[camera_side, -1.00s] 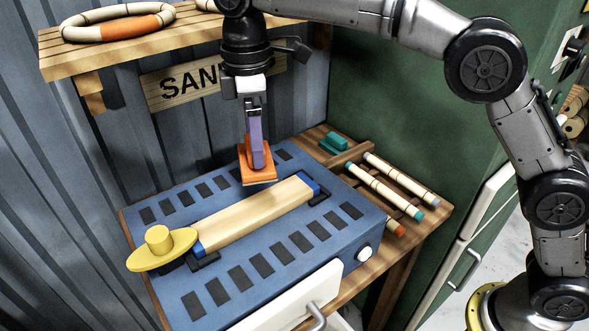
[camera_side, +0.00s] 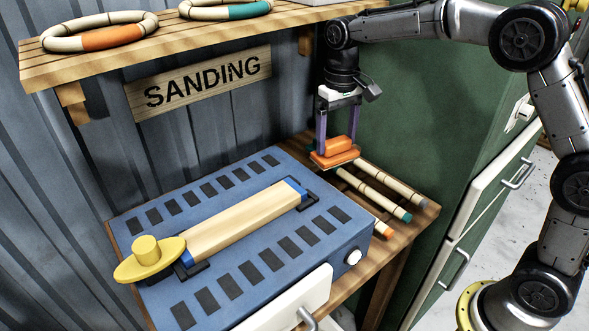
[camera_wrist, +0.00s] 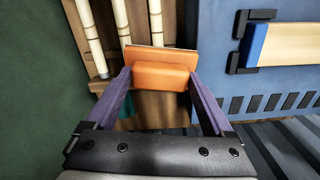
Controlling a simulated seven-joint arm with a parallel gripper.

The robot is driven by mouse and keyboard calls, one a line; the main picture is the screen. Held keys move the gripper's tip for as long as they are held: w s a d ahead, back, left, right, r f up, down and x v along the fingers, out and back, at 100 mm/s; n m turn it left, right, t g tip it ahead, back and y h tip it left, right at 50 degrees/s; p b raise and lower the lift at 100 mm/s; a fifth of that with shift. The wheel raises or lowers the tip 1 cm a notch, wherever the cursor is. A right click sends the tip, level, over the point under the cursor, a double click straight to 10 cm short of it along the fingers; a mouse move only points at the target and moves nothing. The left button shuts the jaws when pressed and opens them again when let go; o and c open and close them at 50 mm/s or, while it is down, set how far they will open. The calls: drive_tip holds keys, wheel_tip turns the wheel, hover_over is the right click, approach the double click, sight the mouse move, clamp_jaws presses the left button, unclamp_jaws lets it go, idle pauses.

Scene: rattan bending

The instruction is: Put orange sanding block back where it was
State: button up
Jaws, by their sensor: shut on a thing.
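The orange sanding block (camera_side: 336,157) is between the two purple fingers of my gripper (camera_side: 337,146), which is shut on it. In the side view they are over the back part of the wooden rack (camera_side: 424,222), right of the blue sanding table (camera_side: 262,173). In the wrist view my gripper (camera_wrist: 159,78) has a finger on each side of the block (camera_wrist: 160,76), with wooden slots below. The block appears roughly level. I cannot tell exactly how far it is above the rack.
Striped rattan sticks (camera_side: 375,193) lie on the rack just in front of the block. A wooden piece (camera_side: 245,220) is clamped on the blue table, with a yellow knob (camera_side: 147,248) at its end. A green cabinet (camera_side: 430,120) stands close on the right. A shelf (camera_side: 190,40) with rings hangs above.

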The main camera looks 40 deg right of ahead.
sight(347, 152)
drive_tip(key=f+n, duration=0.1)
drive_tip(key=d+f+n, duration=0.1)
drive_tip(key=f+n, duration=0.3)
drive_tip(key=shift+w+d, duration=0.15)
drive_tip(key=shift+w, duration=0.1)
drive_tip(key=shift+s+d+f, duration=0.1)
drive_tip(key=shift+f, duration=0.1)
drive_tip(key=m, duration=0.1)
drive_tip(key=s, duration=0.1)
drive_tip(key=s+m, duration=0.1)
drive_tip(key=shift+s+d+f+m, duration=0.15)
drive_tip(key=shift+d+f+m, duration=0.1)
drive_tip(key=shift+f+m, duration=0.1)
drive_tip(key=w, duration=1.8)
drive_tip(key=shift+s+a+f, duration=0.1)
drive_tip(key=shift+a+f, duration=0.1)
drive_tip(key=shift+f, duration=1.6)
drive_tip(key=shift+a+f, duration=0.15)
drive_tip(key=shift+f, duration=1.6)
drive_tip(key=shift+f, duration=0.1)
drive_tip(key=o, duration=1)
drive_tip(key=shift+o, duration=0.2)
wheel_tip(347, 152, up, 8)
drive_tip(key=shift+f, duration=0.15)
